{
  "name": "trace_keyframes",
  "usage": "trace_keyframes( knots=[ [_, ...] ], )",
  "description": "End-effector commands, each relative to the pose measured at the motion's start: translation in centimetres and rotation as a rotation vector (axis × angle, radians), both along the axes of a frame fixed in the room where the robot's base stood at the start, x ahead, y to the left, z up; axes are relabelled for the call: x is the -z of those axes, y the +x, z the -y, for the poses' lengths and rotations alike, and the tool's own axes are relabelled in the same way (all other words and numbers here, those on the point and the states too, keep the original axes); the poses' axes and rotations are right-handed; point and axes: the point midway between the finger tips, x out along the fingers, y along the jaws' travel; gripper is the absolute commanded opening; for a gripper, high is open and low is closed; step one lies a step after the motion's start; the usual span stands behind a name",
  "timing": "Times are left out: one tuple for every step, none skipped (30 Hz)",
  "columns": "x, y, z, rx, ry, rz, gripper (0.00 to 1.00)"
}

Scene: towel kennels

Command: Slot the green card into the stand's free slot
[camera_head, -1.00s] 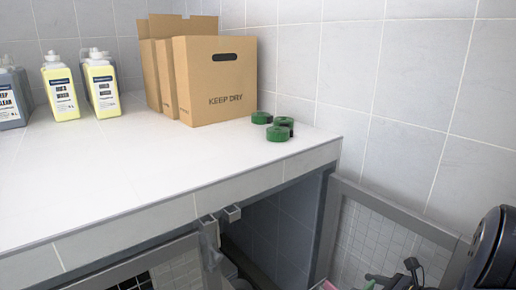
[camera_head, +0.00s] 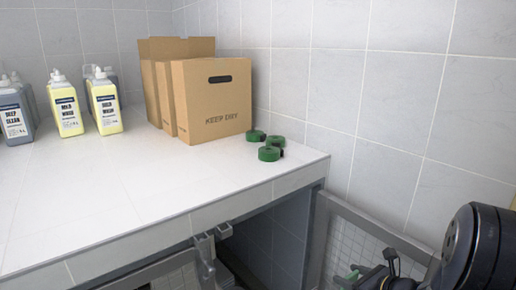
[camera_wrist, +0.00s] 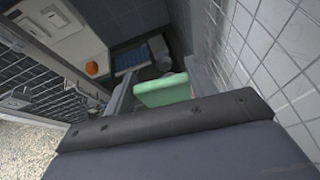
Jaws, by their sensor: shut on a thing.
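A green piece, which I take to be the green card (camera_wrist: 162,92), shows just beyond my gripper's dark body in the wrist view. My gripper (camera_head: 352,279) is low at the bottom right of the head view, in front of the mesh door, with a bit of green at its end. It is shut on the green card; the fingertips are mostly hidden in both views. I cannot make out the stand or its free slot in either view.
A tiled counter (camera_head: 130,205) holds jugs (camera_head: 105,106), cardboard boxes (camera_head: 215,98) and green rolls (camera_head: 268,153). A mesh door (camera_head: 345,240) stands open below its right end. In the wrist view, an orange ball (camera_wrist: 92,68) lies beyond, with bars at left and a tiled wall at right.

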Motion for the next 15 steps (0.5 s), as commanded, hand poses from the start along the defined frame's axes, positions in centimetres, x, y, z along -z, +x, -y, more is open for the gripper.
trace_keyframes(
  knots=[
    [-2.4,0.5,-0.8,0.011,-0.001,0.000,0.32],
    [-3.2,0.8,-1.2,0.021,0.000,0.001,0.32],
    [-4.1,1.1,-1.7,0.035,-0.001,0.002,0.32],
    [-4.8,1.3,-2.1,0.045,0.000,0.001,0.32],
    [-5.4,1.5,-2.4,0.055,0.000,0.000,0.32],
    [-6.3,1.8,-2.9,0.069,0.001,0.000,0.32],
    [-7.0,2.0,-3.3,0.080,0.001,-0.001,0.32],
    [-7.6,2.1,-3.6,0.091,0.001,-0.001,0.32],
    [-8.5,2.4,-4.2,0.103,0.002,0.000,0.32],
    [-9.1,2.5,-4.5,0.113,0.000,0.000,0.32],
    [-9.8,2.6,-4.9,0.123,0.001,0.000,0.32],
    [-10.5,2.7,-5.4,0.136,0.001,-0.002,0.32],
    [-11.2,2.8,-5.8,0.145,0.001,-0.001,0.32],
    [-11.7,2.9,-6.1,0.155,0.001,-0.002,0.32],
    [-12.5,2.9,-6.6,0.167,0.001,-0.001,0.32]
  ],
)
